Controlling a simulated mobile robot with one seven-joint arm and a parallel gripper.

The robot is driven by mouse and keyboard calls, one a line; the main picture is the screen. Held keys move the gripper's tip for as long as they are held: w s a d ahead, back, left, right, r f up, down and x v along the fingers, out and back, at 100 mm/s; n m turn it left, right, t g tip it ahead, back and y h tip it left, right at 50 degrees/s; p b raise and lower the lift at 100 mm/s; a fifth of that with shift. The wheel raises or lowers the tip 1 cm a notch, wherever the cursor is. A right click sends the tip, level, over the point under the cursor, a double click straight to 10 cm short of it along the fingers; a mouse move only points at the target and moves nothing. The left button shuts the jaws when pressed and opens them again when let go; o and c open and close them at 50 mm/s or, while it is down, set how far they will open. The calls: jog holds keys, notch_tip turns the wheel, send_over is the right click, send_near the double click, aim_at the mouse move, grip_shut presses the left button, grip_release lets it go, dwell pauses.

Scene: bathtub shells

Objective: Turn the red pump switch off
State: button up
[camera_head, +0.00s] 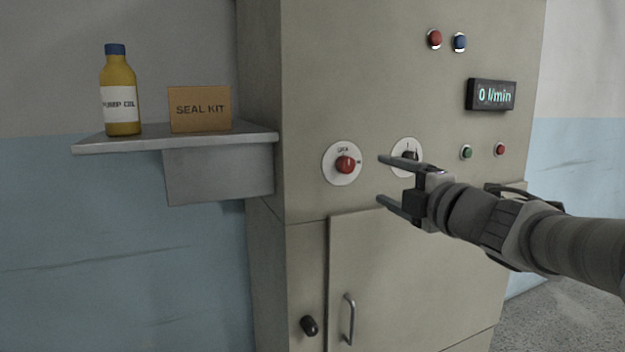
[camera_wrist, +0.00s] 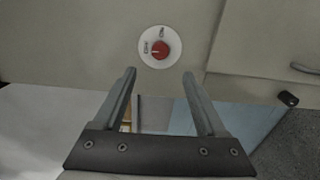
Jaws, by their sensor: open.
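The red pump switch (camera_head: 346,164) is a red rotary knob on a round white plate on the front of the grey cabinet. It also shows in the wrist view (camera_wrist: 160,49), above and beyond the fingertips. Its plate has small lettering at two positions, hard to read. My gripper (camera_head: 381,180) is open and empty, just right of the switch in the head view and apart from it. In the wrist view my gripper (camera_wrist: 159,72) has its two fingers spread, with nothing between them. A second round plate with a dark knob (camera_head: 408,155) is partly hidden behind my gripper.
The grey cabinet (camera_head: 400,250) has a door handle (camera_head: 348,318) and a black latch (camera_head: 309,326) below. A shelf (camera_head: 180,141) on the left holds a pump oil bottle (camera_head: 121,90) and a seal kit box (camera_head: 200,108). A display (camera_head: 491,95) reads 0 l/min.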

jog(key=shift+p+v, duration=0.45)
jog(key=shift+v, duration=2.3)
jog(key=s+d+f+m+g+h, duration=0.2)
jog(key=s+f+m+h, duration=0.15)
jog(key=m, duration=0.45)
jog(key=s+d+f+m+g+h, duration=0.2)
jog(key=f+m+h, duration=0.3)
jog(key=m, duration=0.3)
jog(key=s+a+f+m+g+y, duration=0.3)
jog(key=s+a+f+m+g, duration=0.3)
jog(key=s+a+f+g, duration=0.5)
notch_tip(320, 180, up, 19)
jog(key=s+d+t+p, duration=0.1)
jog(key=s+t+p, duration=0.1)
jog(key=p, duration=1.8)
jog(key=shift+s+d+r+t, duration=0.15)
jog(key=shift+s+d+t, duration=0.05)
jog(key=shift+t, duration=0.5)
